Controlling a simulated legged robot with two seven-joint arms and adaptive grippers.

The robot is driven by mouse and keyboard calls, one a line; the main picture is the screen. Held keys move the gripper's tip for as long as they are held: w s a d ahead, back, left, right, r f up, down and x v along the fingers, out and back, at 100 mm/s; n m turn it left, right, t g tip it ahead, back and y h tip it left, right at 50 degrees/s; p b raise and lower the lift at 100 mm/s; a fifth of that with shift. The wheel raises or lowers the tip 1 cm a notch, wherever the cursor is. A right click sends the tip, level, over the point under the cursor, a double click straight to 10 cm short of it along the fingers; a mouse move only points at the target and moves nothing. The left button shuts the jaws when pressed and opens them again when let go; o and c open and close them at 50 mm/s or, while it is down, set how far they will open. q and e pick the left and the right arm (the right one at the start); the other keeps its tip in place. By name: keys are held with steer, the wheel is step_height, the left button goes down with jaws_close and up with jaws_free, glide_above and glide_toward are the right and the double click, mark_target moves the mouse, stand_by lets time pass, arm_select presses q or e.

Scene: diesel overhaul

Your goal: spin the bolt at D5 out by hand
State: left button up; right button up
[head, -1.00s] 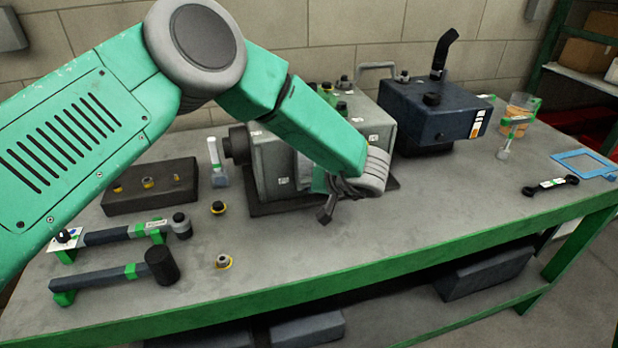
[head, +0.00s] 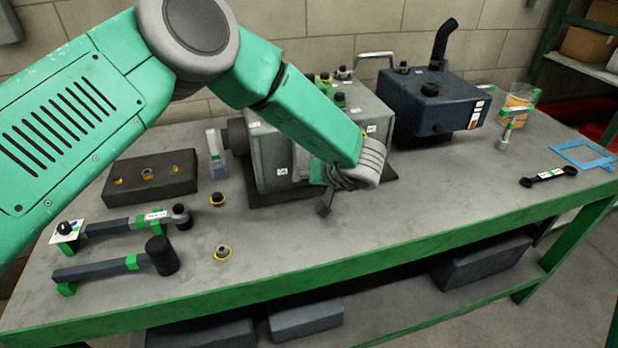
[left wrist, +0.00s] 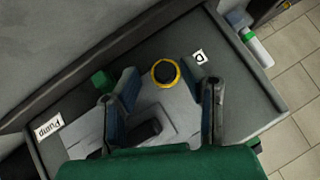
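The grey engine block (head: 268,160) stands on a dark base plate on the bench, with small white labels on its faces. My left gripper (head: 324,203) reaches down at its front right; its fingers are mostly hidden by the wrist in the head view. In the left wrist view my left gripper (left wrist: 172,82) has its two fingers spread wide apart. A round black bolt head with a yellow ring (left wrist: 165,72) shows between the fingertips, with no finger visibly touching it. A label by it is only partly readable, so I cannot confirm D5. My right gripper is not in view.
A dark blue tank (head: 435,105) stands right of the block. A black wrench (head: 548,177) lies right. The front middle bench is clear.

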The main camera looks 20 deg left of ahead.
arm_select(q)
steer(key=v, duration=1.2)
steer(key=shift+d, duration=0.15)
steer(key=shift+f, duration=0.1)
